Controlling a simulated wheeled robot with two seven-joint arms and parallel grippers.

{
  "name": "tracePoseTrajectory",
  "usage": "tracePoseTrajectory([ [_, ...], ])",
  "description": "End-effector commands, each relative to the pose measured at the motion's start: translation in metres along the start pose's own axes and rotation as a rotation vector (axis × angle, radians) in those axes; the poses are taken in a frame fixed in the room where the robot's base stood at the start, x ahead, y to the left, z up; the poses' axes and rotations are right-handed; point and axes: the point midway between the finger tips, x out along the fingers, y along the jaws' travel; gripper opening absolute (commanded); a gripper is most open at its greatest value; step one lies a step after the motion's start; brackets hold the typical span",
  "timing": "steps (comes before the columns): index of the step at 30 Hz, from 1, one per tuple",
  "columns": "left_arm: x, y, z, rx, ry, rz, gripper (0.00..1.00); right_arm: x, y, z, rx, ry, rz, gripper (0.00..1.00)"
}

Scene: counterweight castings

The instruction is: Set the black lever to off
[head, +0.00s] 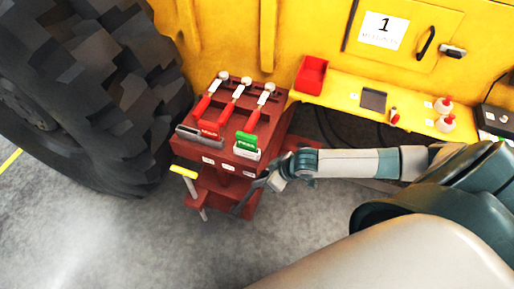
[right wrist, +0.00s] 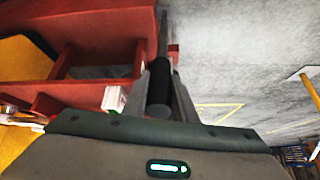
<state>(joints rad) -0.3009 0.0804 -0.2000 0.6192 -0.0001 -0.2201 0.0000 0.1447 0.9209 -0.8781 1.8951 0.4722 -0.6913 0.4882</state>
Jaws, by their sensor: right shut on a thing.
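The black lever is on the front of a red stand (head: 262,140). In the right wrist view its black grip (right wrist: 160,82) lies between the two fingers of my right gripper (right wrist: 160,88), with a thin dark rod running on beyond it. My right gripper (head: 264,184) is shut on the black lever at the stand's lower right front in the head view. Small white labels (head: 228,168) sit on the stand's front edge; I cannot read them. My left gripper is out of view.
A yellow-handled lever (head: 184,171) sticks out at the stand's left. Several red-and-silver levers (head: 236,97) and a green tag (head: 246,140) are on top. A large tyre (head: 100,90) stands close on the left. A yellow shelf (head: 345,98) holds small items. The grey floor in front is clear.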

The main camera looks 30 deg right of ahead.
Motion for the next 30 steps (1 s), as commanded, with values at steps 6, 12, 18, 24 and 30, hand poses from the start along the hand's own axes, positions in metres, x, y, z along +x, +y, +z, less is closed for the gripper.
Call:
tracePoseTrajectory([
  [6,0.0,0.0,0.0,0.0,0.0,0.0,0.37,0.0,0.001,0.007,0.003,-0.012,0.001,0.0],
  [12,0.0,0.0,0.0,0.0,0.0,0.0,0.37,0.001,0.001,0.009,0.004,-0.016,0.002,0.32],
  [18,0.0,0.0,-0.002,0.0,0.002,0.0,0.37,0.0,0.001,0.007,0.003,-0.011,0.001,0.32],
  [24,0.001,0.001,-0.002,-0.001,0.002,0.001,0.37,-0.003,0.0,0.006,0.002,-0.008,0.0,0.32],
  [30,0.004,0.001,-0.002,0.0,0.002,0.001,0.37,-0.018,0.001,0.006,0.003,-0.008,0.0,0.32],
])
